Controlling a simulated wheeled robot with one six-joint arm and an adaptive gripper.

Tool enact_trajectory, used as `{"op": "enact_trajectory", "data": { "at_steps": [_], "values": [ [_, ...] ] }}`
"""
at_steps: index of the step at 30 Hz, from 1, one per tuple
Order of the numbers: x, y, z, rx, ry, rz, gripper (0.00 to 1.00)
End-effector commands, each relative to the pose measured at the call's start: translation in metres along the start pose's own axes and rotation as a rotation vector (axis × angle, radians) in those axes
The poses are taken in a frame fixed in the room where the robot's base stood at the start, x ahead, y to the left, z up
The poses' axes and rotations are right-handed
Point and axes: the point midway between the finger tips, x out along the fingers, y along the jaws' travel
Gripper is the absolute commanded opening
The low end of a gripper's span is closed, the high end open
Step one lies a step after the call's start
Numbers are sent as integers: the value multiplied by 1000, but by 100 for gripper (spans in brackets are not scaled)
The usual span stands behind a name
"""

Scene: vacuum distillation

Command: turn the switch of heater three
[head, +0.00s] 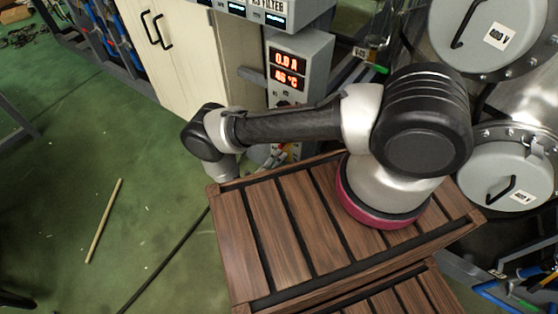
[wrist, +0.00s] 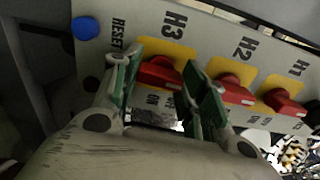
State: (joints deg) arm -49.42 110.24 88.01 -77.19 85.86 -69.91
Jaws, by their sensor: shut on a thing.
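In the wrist view, the heater three switch (wrist: 158,73) is a red knob on a yellow plate marked H3. My gripper (wrist: 162,82) has one green-padded finger on each side of this knob and is shut on it. The knob's lower part is partly hidden by the fingers. The red H2 switch (wrist: 236,91) and red H1 switch (wrist: 285,103) sit to the right on the same grey panel. In the head view, my arm hides most of the switch panel, and the gripper is too small and covered to make out well.
A blue RESET button (wrist: 85,28) is left of H3. In the head view, the grey control box (head: 312,50) has a display (head: 287,69) reading 0.0 A and about 46 °C. A cream cabinet (head: 180,60) stands left of it. Large metal vessels (head: 505,175) stand at the right.

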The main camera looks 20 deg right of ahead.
Motion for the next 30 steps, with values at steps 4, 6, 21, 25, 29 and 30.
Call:
{"op": "enact_trajectory", "data": {
  "at_steps": [4,6,21,25,29,30],
  "values": [
    [-1,1,1,-36,-3,3,19],
    [-1,1,1,-47,-3,3,19],
    [-1,1,1,-56,-4,4,50],
    [-1,1,1,-56,-3,3,64],
    [0,0,1,-56,-2,2,64],
    [0,0,0,-56,-2,2,64]
  ]
}}
